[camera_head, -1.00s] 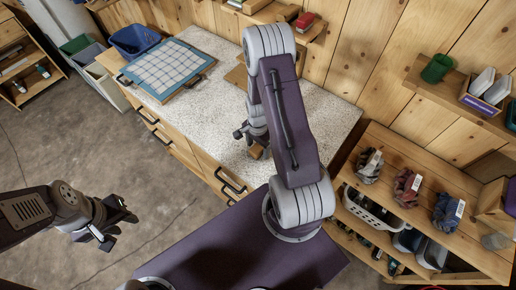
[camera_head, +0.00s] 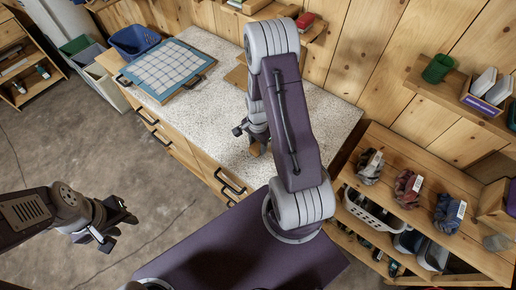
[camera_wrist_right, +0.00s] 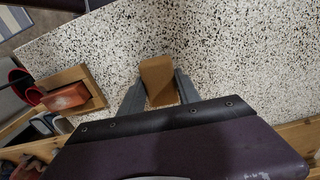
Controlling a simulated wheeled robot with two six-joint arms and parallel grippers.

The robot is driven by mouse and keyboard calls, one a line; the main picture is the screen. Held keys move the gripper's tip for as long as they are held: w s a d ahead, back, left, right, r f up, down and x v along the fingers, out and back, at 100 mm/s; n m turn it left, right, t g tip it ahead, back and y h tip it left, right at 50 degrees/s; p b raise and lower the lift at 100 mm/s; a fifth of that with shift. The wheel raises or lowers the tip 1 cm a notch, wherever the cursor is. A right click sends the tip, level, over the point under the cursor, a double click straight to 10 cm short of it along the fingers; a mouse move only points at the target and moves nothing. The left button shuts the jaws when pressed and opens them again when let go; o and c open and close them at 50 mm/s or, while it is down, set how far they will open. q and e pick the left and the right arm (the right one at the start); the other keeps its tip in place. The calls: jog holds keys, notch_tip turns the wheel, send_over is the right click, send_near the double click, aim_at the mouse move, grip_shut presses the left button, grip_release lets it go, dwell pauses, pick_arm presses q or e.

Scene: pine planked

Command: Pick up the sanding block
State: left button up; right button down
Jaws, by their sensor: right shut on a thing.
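The sanding block is a small tan-brown block (camera_wrist_right: 158,75) between the two grey fingers of my right gripper (camera_wrist_right: 159,92) in the right wrist view. The gripper is shut on it, over the speckled worktop. In the head view only a small part of the block (camera_head: 256,150) shows below the right gripper (camera_head: 252,141), with the arm hiding the rest. I cannot tell how far it is above the surface. My left gripper (camera_head: 118,229) is open and empty over the floor at the lower left.
The speckled worktop (camera_head: 222,112) is mostly clear. A blue-framed grid board (camera_head: 170,67) lies at its left end beside a blue bin (camera_head: 134,40). A wall shelf holds a red item (camera_head: 306,21). A shelf unit with sandpaper-like bundles (camera_head: 407,187) stands at right.

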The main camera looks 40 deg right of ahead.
jog(key=shift+s+d+r, duration=0.1)
jog(key=shift+d+r, duration=0.1)
jog(key=shift+r, duration=0.7)
jog(key=s+d+r+b, duration=0.2)
jog(key=s+d+r, duration=0.4)
jog(key=s+d, duration=0.1)
jog(key=shift+s+d+r, duration=0.4)
jog(key=shift+s, duration=0.15)
jog(key=c, duration=1.5)
grip_release()
jog(key=c, duration=0.5)
